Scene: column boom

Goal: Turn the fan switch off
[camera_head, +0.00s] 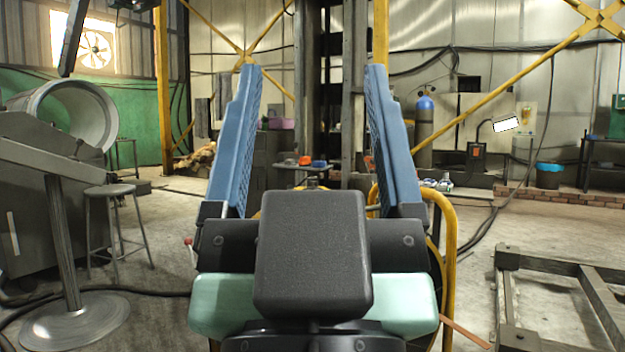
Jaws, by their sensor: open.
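My gripper (312,72) fills the middle of the head view. Its two long blue fingers point forward and stand wide apart, with nothing between them. A fan (95,48) sits in a bright wall opening at the upper left, far behind the gripper. I cannot make out a fan switch for certain. A grey tilted panel on a round-based pedestal (62,235) stands at the near left; its face is turned away or too plain to read. The gripper is apart from all of these.
A wide grey duct mouth (110,115) and a metal stool (112,195) are at the left. A yellow rail (450,260) stands close on the gripper's right. A low metal frame (510,300) lies at the lower right. A blue cylinder (425,115) stands behind. Floor at mid right is mostly clear.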

